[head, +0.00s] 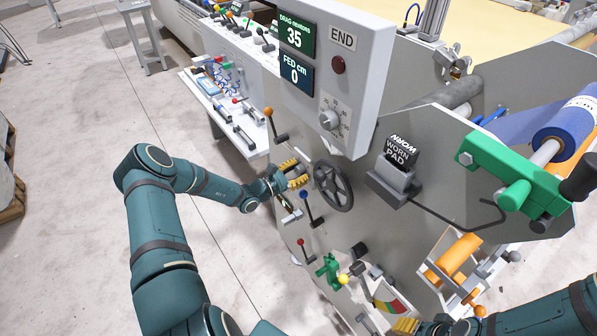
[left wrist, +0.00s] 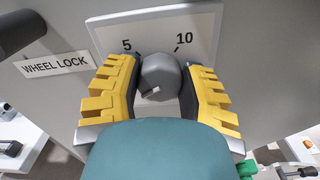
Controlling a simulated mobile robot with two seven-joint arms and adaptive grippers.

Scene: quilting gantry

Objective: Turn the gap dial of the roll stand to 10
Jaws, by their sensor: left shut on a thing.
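The gap dial (left wrist: 163,84) is a dark grey knob on a pale scale plate (left wrist: 205,24) marked 5 and 10 in the left wrist view. My left gripper (head: 297,174) is shut on the knob, with a yellow-padded finger on each side. The 10 is to the upper right of the knob and the 5 to its upper left. In the head view the gripper hides the dial. My right gripper (head: 408,326) is at the bottom edge, partly cut off.
A black handwheel (head: 333,186) is just right of the left gripper. Levers with orange (head: 268,112), blue (head: 304,194) and red (head: 300,242) knobs surround it. A WHEEL LOCK label (left wrist: 56,65) is left of the dial. Open floor lies to the left.

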